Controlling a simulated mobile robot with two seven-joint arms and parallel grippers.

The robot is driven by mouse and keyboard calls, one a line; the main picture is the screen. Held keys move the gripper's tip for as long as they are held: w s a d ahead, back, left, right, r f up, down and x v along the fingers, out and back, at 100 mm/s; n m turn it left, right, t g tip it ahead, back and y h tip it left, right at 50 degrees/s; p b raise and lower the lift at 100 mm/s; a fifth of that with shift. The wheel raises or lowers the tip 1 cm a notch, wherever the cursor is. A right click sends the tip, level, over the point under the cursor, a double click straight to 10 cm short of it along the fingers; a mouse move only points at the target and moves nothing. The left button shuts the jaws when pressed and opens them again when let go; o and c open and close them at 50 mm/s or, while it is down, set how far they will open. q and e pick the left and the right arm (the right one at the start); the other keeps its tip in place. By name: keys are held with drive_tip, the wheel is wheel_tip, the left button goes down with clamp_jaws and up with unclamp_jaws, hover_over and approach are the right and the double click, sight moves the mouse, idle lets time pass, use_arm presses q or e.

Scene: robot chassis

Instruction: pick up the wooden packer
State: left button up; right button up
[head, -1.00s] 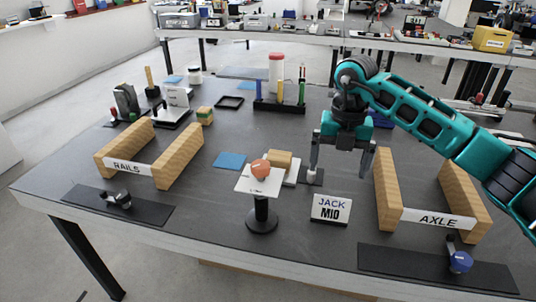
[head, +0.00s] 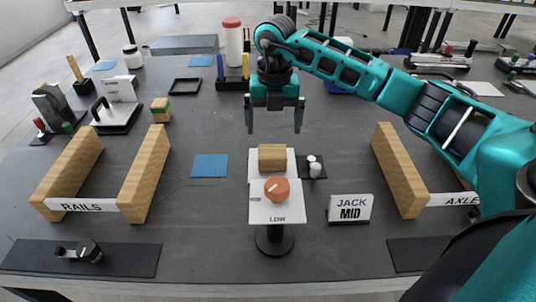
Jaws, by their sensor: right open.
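A small plain wooden block (head: 272,158), which looks like the wooden packer, lies on a white plate behind the orange dial (head: 277,188). My right gripper (head: 274,129) points down with its two fingers spread and nothing between them. In the picture the fingertips are just above the block, one to each side of its line; the exact height and depth gap cannot be told. Another small wooden block with a green band (head: 160,109) stands on the table at the left. My left gripper is not in view.
The dial's plate marked LOW (head: 277,214) is on a black stand in front of the block. A JACK MID sign (head: 350,208) stands at right, and white pegs (head: 314,166) stand beside the block. Wooden rails (head: 146,172) stand left. A blue square (head: 210,165) lies flat.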

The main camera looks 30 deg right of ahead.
sight(272, 151)
drive_tip(key=f, duration=0.9)
drive_tip(key=shift+s+a+f, duration=0.15)
drive_tip(key=shift+a+f, duration=0.1)
drive_tip(key=shift+f, duration=0.05)
drive_tip(key=c, duration=1)
drive_tip(key=shift+r, duration=0.15)
